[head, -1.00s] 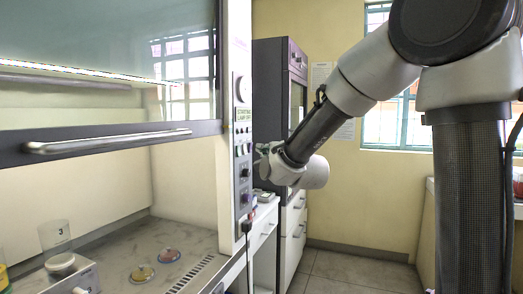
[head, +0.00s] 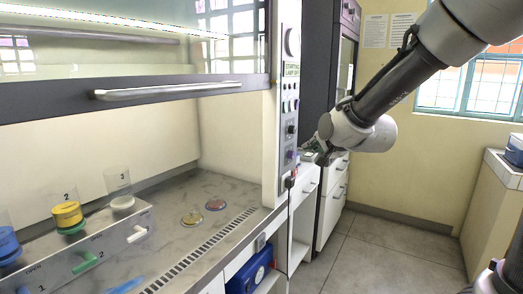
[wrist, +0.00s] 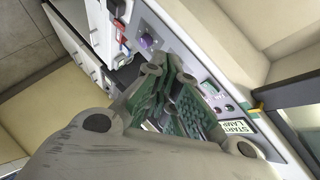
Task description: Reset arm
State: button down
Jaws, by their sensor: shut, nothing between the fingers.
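My gripper (wrist: 165,85) shows in the wrist view with its fingers together and nothing between them. In the head view, my gripper (head: 322,150) hangs at the end of my bent arm, right of the cabinet's control panel (head: 291,100). I cannot tell the exact gap between the gripper and the panel.
The cabinet's sash handle (head: 170,91) is raised. Two petri dishes (head: 192,218) (head: 215,204) lie on its worktop. A dispenser block (head: 110,240) with numbered cylinders stands at left. A blue box (head: 250,274) sits below. Floor (head: 390,250) at right is clear.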

jog(key=s+d+f+n+g+h, duration=0.1)
jog(key=s+d+f+n+g, duration=0.25)
jog(key=s, duration=0.45)
jog(key=s+d+f+n+g, duration=0.2)
jog(key=s+f+n+g, duration=0.25)
jog(key=s, duration=0.25)
jog(key=s+d+r+n+h, duration=0.1)
jog(key=s+d+r, duration=0.1)
jog(key=s+d, duration=0.3)
jog(key=s+d+r+h, duration=0.1)
jog(key=s+d+r, duration=0.1)
jog(key=s+d, duration=0.4)
jog(key=s, duration=0.5)
jog(key=shift+s+r+n+g+h, duration=0.3)
jog(key=shift+s+n+g, duration=0.05)
jog(key=shift+n+g, duration=0.05)
